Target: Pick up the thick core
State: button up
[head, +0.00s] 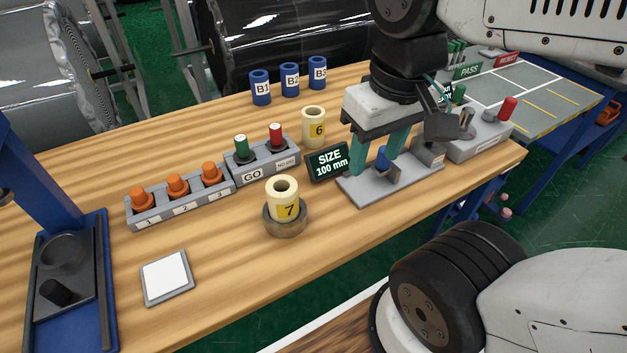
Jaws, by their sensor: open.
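Two cream cores stand upright: core 7 (284,207) in a round grey-brown holder (285,228) at the table's front middle, and core 6 (313,134) farther back on the table. Three blue cores, B1 (260,91), B2 (289,83) and B3 (317,75), stand in a row at the back edge. I cannot tell from wall thickness which one is the thick core. My gripper (376,166) points down over the grey gauge plate (366,191), right of cores 6 and 7. Its teal fingers are apart, with a small blue part of the gauge showing between them.
A SIZE 100 mm display (329,161) stands between core 7 and my gripper. Left are a GO block (263,166) with green and red plugs, and a numbered block (182,203) with orange plugs. A white pad (168,275) lies in front.

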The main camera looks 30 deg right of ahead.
aim_at(281, 190)
jog(key=k, duration=0.5)
jog(key=z, duration=1.3)
jog(key=k, duration=1.15)
jog(key=u, duration=1.8)
jog(key=i, duration=1)
jog(key=z, duration=0.05)
